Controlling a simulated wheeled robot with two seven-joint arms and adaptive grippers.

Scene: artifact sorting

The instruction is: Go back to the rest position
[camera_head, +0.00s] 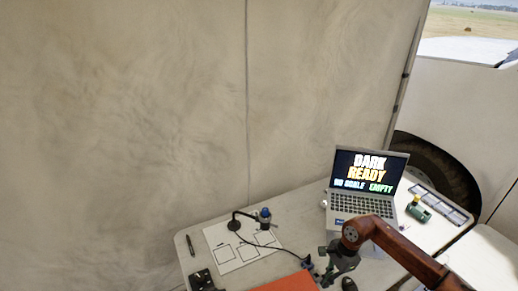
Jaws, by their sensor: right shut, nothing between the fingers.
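My right gripper (328,274) is low in the head view, in front of the laptop, at the end of my orange-brown right arm coming in from the lower right. It is shut with nothing held. It is above the front part of the table, close to an orange surface (285,285) at the bottom edge. My left gripper is not in view.
A table (300,202) bears an open laptop (364,203) reading "DARK READY", a white sheet with squares (222,239), a small black stand (234,225), a green object (418,212) and a dark tray (450,208). A fabric wall (120,120) rises behind.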

